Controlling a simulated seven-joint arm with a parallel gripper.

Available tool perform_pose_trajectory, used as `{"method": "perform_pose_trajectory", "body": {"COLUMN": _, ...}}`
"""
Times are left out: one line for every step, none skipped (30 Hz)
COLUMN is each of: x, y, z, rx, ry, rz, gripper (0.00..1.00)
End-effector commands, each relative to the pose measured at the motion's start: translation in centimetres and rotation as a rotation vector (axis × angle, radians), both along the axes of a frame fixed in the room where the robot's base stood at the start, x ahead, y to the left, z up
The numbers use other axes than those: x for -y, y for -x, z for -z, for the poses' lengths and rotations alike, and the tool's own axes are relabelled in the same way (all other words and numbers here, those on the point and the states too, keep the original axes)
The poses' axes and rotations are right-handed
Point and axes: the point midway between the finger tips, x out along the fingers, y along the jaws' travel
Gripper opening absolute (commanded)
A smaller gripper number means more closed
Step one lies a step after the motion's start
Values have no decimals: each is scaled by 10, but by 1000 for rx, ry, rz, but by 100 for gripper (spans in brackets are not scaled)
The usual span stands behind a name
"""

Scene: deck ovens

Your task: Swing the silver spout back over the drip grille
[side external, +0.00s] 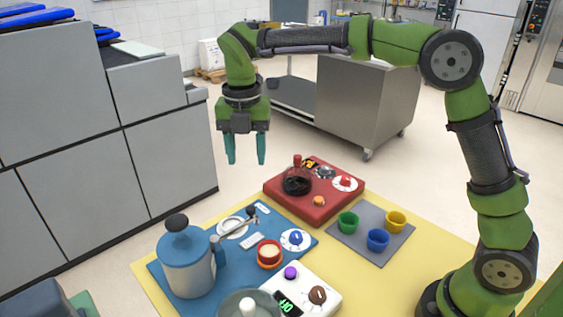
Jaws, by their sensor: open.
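The silver spout (238,225) is a thin arm on the blue board (190,296). It runs from a blue post (218,250) up and right to a dark end piece (251,211), crossing a round pale ring. A small pale slatted rectangle (252,241), which looks like the drip grille, lies to the right of the spout and apart from it in the picture. My gripper (246,163) is open and empty, pointing down in the air above the spout. Its two teal fingers are apart and touch nothing.
A blue-and-white lidded pot (186,264) stands left of the spout. A red cup (269,253) and blue-knobbed dial (295,239) sit to the right. The red unit (318,203) lies behind, near several coloured cups on a grey mat (345,238).

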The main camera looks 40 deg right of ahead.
Motion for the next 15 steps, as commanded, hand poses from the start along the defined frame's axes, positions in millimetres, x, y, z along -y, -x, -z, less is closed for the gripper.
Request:
{"method": "perform_pose_trajectory", "body": {"x": 0, "y": 0, "z": -10, "rx": 3, "ry": -1, "rz": 2, "gripper": 50}}
{"method": "perform_pose_trajectory", "body": {"x": 0, "y": 0, "z": -15, "rx": 4, "ry": -2, "rz": 1, "gripper": 50}}
{"method": "perform_pose_trajectory", "body": {"x": 0, "y": -1, "z": -20, "rx": 3, "ry": 0, "rz": 0, "gripper": 50}}
{"method": "perform_pose_trajectory", "body": {"x": 0, "y": -1, "z": -24, "rx": 3, "ry": 0, "rz": 1, "gripper": 50}}
{"method": "perform_pose_trajectory", "body": {"x": 0, "y": 0, "z": -27, "rx": 2, "ry": -1, "rz": 0, "gripper": 50}}
{"method": "perform_pose_trajectory", "body": {"x": 0, "y": 0, "z": -30, "rx": 2, "ry": -1, "rz": 0, "gripper": 50}}
{"method": "perform_pose_trajectory", "body": {"x": 0, "y": 0, "z": -32, "rx": 1, "ry": 0, "rz": 0, "gripper": 50}}
{"method": "perform_pose_trajectory", "body": {"x": 0, "y": 0, "z": -33, "rx": 1, "ry": 1, "rz": 1, "gripper": 50}}
{"method": "perform_pose_trajectory", "body": {"x": 0, "y": 0, "z": -35, "rx": 0, "ry": 0, "rz": 1, "gripper": 50}}
{"method": "perform_pose_trajectory", "body": {"x": 0, "y": 0, "z": -36, "rx": 1, "ry": 1, "rz": 1, "gripper": 50}}
{"method": "perform_pose_trajectory", "body": {"x": 0, "y": 0, "z": -36, "rx": 1, "ry": 1, "rz": 1, "gripper": 50}}
{"method": "perform_pose_trajectory", "body": {"x": 0, "y": 0, "z": -37, "rx": 0, "ry": 0, "rz": 0, "gripper": 50}}
{"method": "perform_pose_trajectory", "body": {"x": 0, "y": 0, "z": -37, "rx": 0, "ry": 0, "rz": 0, "gripper": 50}}
{"method": "perform_pose_trajectory", "body": {"x": 0, "y": 0, "z": -37, "rx": 0, "ry": 0, "rz": 0, "gripper": 50}}
{"method": "perform_pose_trajectory", "body": {"x": 0, "y": 0, "z": -36, "rx": 0, "ry": 0, "rz": 0, "gripper": 50}}
